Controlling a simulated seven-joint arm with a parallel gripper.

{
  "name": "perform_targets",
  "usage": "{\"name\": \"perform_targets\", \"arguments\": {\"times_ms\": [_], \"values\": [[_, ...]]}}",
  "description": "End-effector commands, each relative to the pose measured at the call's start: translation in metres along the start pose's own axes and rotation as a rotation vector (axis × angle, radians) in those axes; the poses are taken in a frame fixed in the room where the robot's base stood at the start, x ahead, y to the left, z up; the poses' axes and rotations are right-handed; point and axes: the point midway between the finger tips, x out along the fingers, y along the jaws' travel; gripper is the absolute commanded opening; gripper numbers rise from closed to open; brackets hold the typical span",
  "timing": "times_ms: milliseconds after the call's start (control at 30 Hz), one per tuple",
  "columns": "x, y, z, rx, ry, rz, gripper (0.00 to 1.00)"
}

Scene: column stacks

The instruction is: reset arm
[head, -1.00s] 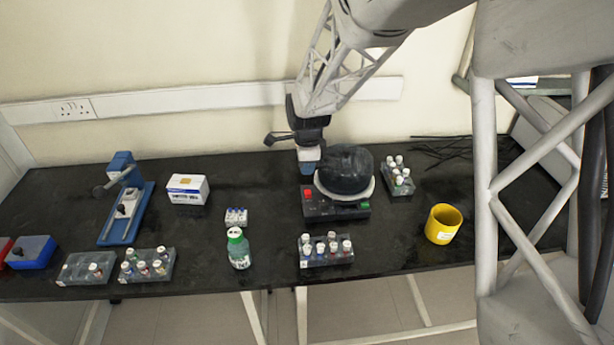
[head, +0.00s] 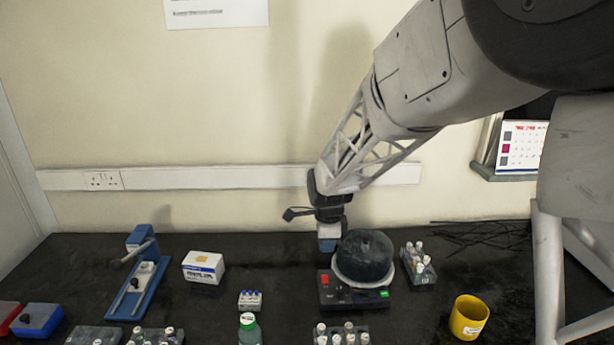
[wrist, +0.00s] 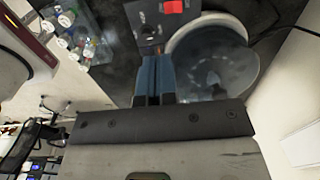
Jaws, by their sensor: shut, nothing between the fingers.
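My gripper (head: 328,245) hangs at the end of my arm, above the back of the black bench. In the head view its blue fingertips are just left of the dark dome of a centrifuge-like machine (head: 362,262). In the wrist view my gripper (wrist: 154,80) shows its blue fingers together with nothing held between them. The dome (wrist: 212,65) is right of the fingers there, and the red button (wrist: 173,7) is beyond them. I cannot tell the exact gap between the fingers and the machine.
A vial rack (head: 421,268) and a yellow cup (head: 468,318) stand right of the machine. The wall (head: 250,130) is close behind.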

Motion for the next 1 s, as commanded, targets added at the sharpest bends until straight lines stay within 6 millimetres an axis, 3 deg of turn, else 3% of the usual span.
{"name": "perform_targets", "arguments": {"times_ms": [167,367,700,1000], "values": [[-0.015,0.012,-0.007,-0.062,-0.001,-0.011,0.00],[-0.046,0.042,-0.021,-0.220,0.001,-0.033,0.00],[-0.101,0.117,-0.051,-0.577,0.020,-0.076,0.00],[-0.134,0.188,-0.073,-0.896,0.053,-0.108,0.00]]}}
